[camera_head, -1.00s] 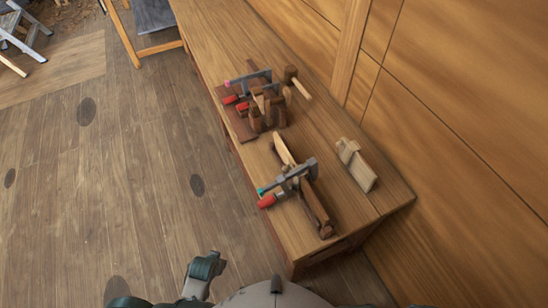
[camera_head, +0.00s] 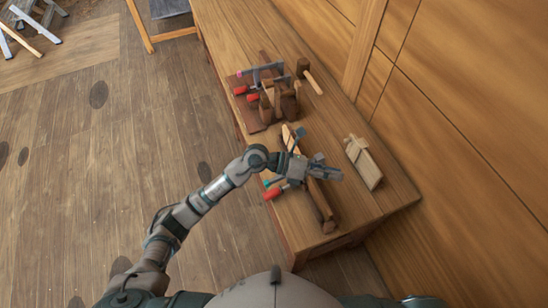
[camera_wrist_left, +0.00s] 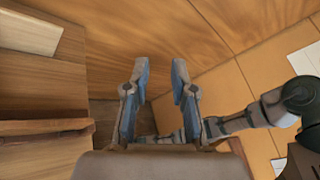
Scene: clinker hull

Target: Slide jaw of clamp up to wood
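A bar clamp with a red handle (camera_head: 274,193) and a teal end lies across a long brown wood piece (camera_head: 320,205) near the front of the bench. My left gripper (camera_head: 333,169) is over the clamp and hides most of its bar and its jaws. I cannot tell whether it touches the clamp. In the left wrist view the left gripper (camera_wrist_left: 160,70) has its two fingers apart with nothing held between them. A grey limb, probably my right arm (camera_wrist_left: 235,122), shows behind it. Its end is mostly hidden behind the left gripper.
The wooden bench (camera_head: 385,200) runs along a panelled wall (camera_head: 470,130). A pale wood block (camera_head: 363,162) lies right of the clamp. Farther back are more clamps and wood pieces (camera_head: 270,100) and a mallet (camera_head: 311,79). The bench's front right corner is clear.

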